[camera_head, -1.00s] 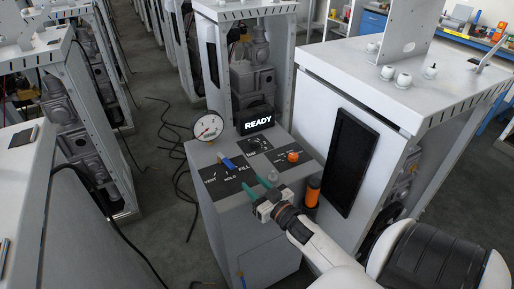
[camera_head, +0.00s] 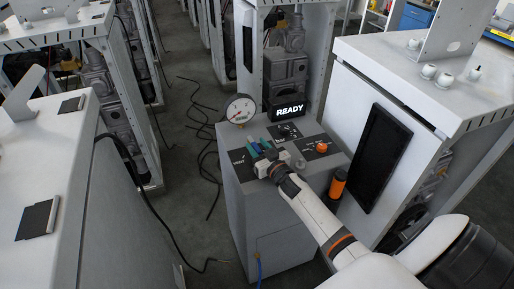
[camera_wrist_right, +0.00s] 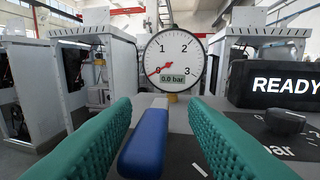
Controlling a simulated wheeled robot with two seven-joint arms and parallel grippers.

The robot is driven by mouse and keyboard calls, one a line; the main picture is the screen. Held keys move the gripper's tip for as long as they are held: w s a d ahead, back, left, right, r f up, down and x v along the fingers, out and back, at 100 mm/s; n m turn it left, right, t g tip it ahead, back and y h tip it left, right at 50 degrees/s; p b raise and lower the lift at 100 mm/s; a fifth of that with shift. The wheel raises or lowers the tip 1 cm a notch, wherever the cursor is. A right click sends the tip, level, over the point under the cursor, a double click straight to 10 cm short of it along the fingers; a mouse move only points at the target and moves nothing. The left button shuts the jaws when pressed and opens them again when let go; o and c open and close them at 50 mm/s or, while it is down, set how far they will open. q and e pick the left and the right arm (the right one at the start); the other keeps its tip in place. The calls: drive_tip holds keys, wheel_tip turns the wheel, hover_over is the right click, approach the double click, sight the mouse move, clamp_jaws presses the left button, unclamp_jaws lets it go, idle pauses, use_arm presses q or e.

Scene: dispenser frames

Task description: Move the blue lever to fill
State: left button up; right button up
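The blue lever (camera_wrist_right: 143,142) lies between the two teal fingers of my right gripper (camera_wrist_right: 158,135) in the right wrist view. The gripper is open, with a gap on both sides of the lever; the lever is closer to the left finger. In the head view my right gripper (camera_head: 262,149) is over the dispenser's top panel, and its fingers largely cover the lever (camera_head: 266,143). The VENT label (camera_head: 238,161) shows left of the gripper; the FILL label is hidden. The gauge (camera_head: 240,109) reads 0.0 bar in the wrist view. My left gripper is not in view.
The READY display (camera_head: 290,110) stands at the back of the dispenser top (camera_head: 234,182). A black knob (camera_wrist_right: 285,121) and an orange button (camera_head: 321,147) are to the right. An orange cylinder (camera_head: 338,183) is at the dispenser's right side. Cabinets flank it; cables lie on the floor.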

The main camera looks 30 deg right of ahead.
drive_tip(key=shift+w+d+f, duration=0.15)
drive_tip(key=shift+d+f, duration=0.15)
drive_tip(key=shift+d, duration=0.3)
drive_tip(key=shift+a+r, duration=0.15)
drive_tip(key=shift+a, duration=0.4)
clamp_jaws()
drive_tip(key=shift+d+y, duration=0.1)
drive_tip(key=shift+y, duration=0.2)
drive_tip(key=shift+d+n+y+p, duration=0.2)
drive_tip(key=shift+n+y+p, duration=0.1)
drive_tip(key=shift+n+y, duration=0.25)
drive_tip(key=shift+d+y, duration=0.1)
drive_tip(key=shift+y, duration=0.25)
unclamp_jaws()
drive_tip(key=shift+s, duration=0.3)
